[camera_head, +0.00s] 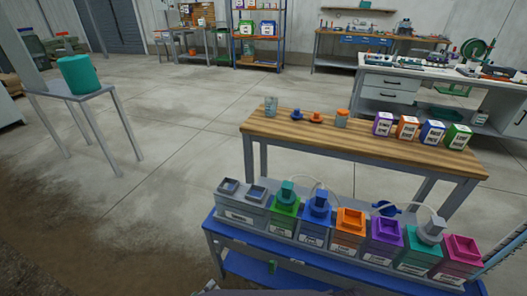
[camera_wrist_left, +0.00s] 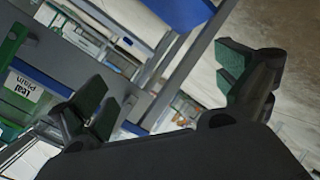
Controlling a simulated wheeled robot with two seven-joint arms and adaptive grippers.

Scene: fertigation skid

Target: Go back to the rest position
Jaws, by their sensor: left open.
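My left gripper (camera_wrist_left: 170,82) is open, its two green-padded fingers spread wide with nothing between them. It is in front of the blue-and-grey skid frame, with a green container and its label (camera_wrist_left: 22,86) at the left of the wrist view. In the head view only small parts at the bottom edge may belong to it; I cannot tell. My right gripper is in neither view.
The blue skid bench (camera_head: 340,262) carries a row of coloured tanks, including an orange tank (camera_head: 347,228). A wooden table (camera_head: 370,150) with jars and labelled boxes stands behind. A teal cylinder (camera_head: 79,75) tops a stand at left. Floor between is clear.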

